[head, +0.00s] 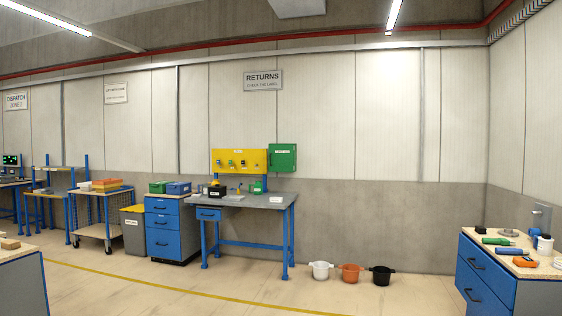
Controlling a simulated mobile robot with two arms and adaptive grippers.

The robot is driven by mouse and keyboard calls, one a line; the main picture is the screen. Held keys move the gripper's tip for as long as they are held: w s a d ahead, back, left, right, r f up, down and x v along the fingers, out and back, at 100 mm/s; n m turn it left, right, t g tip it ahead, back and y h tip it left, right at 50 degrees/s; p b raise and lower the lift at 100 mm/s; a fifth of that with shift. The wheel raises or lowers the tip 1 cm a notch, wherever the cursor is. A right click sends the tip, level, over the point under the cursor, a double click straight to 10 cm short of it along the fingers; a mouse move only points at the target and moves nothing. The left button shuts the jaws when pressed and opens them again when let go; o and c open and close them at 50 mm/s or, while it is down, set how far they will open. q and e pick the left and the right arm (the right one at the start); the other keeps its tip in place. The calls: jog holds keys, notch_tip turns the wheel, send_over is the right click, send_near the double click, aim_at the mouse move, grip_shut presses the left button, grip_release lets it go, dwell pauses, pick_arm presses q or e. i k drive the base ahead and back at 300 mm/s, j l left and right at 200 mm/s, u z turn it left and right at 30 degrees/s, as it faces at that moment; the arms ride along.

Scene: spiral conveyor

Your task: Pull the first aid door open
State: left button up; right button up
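A green box (283,158) with a small white label hangs above the right end of a grey-topped workbench, beside a yellow panel. It looks like the first aid cabinet, but its label is too small to read. Its door looks closed. The box is across the room from my camera. Neither of my grippers shows in the head view.
The workbench (262,202) with blue legs stands below the box. White, orange (350,271) and black pots sit on the floor to its right. A tool-topped blue cabinet (486,275) stands at right, a table corner (22,252) at left. The middle floor is open.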

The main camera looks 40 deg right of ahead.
aim_at(280, 156)
jog(key=i+l+z, duration=0.5)
jog(key=i, duration=0.15)
jog(key=i+l+z, duration=0.3)
jog(key=i, duration=0.7)
jog(key=i+z, duration=0.3)
jog(key=i, duration=3.05)
